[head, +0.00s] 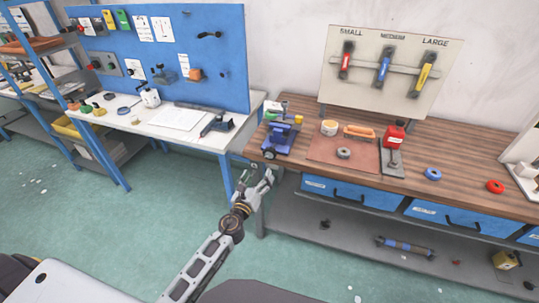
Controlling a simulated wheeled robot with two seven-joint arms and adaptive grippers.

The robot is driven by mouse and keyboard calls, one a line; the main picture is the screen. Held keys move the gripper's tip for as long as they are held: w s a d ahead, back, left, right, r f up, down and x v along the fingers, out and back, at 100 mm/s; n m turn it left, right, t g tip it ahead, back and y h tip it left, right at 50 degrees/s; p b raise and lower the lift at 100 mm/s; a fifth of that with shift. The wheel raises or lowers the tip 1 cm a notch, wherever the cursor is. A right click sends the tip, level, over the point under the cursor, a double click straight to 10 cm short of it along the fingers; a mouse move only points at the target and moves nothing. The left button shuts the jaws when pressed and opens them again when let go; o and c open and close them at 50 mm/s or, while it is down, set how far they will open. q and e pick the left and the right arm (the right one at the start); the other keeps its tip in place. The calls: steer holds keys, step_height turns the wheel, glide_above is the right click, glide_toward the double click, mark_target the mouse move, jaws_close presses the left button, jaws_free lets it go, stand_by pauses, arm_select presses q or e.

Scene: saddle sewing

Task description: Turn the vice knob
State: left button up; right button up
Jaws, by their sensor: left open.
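A blue vice (279,138) stands at the left front corner of the wooden workbench (465,163). A small dark round knob (270,155) shows at its lower front, near the bench edge. My left gripper (257,176) is open and empty, in front of the bench corner and just below the knob in the picture. It appears apart from the knob. My right gripper is out of view.
A brown mat (318,152) with a grey ring, a tub and an orange item lies right of the vice. Blue drawers (352,191) sit under the bench top.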

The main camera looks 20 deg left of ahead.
mark_target(269, 154)
arm_select(q)
steer(key=shift+m, duration=2.9)
steer(key=shift+w+r, duration=0.1)
steer(key=shift+w, duration=0.1)
steer(key=shift+w+d, duration=0.2)
steer(key=shift+w, duration=6.5)
steer(key=shift+c, duration=0.2)
steer(key=c, duration=1)
